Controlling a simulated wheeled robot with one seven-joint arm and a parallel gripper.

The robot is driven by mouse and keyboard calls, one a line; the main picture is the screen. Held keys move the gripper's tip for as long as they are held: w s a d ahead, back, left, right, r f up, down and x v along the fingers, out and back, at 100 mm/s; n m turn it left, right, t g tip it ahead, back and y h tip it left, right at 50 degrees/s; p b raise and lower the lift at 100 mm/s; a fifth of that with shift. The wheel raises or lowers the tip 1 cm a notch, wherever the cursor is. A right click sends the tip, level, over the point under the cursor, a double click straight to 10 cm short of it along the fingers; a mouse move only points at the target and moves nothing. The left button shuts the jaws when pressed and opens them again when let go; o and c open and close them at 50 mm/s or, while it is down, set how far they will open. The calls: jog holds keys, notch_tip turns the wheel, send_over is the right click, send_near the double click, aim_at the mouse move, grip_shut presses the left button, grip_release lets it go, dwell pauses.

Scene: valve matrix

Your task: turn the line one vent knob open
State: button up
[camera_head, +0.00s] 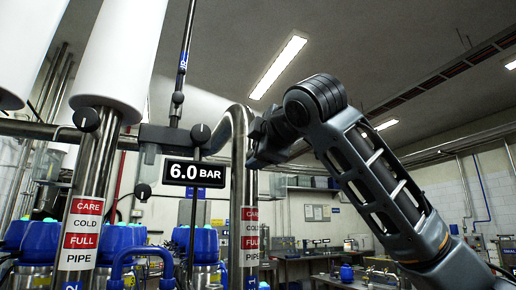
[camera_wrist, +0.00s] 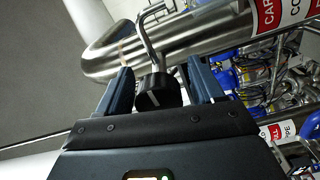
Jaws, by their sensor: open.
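A black round knob (camera_wrist: 157,92) with a pale line on its face sits between the two blue fingers of my open gripper (camera_wrist: 160,76) in the wrist view. I cannot tell whether the fingers touch it. A thin bent metal tube rises behind it beside a thick steel pipe. In the head view my gripper (camera_head: 258,145) is by the bend of a steel pipe; its fingers are hard to make out. Black knobs show at the left pipe (camera_head: 86,119), above the gauge sign (camera_head: 200,133) and below it (camera_head: 143,191). I cannot tell which of these is line one's vent.
A black "6.0 BAR" sign (camera_head: 194,173) hangs left of my gripper. Steel pipes carry red and white "CARE COLD FULL PIPE" labels (camera_head: 81,233) (camera_head: 250,236). Blue-topped units (camera_head: 205,243) stand below. Big white cylinders (camera_head: 120,50) are at upper left.

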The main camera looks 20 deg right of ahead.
jog(key=s+b, duration=0.2)
jog(key=s, duration=0.5)
jog(key=shift+s, duration=0.4)
dwell(0.3)
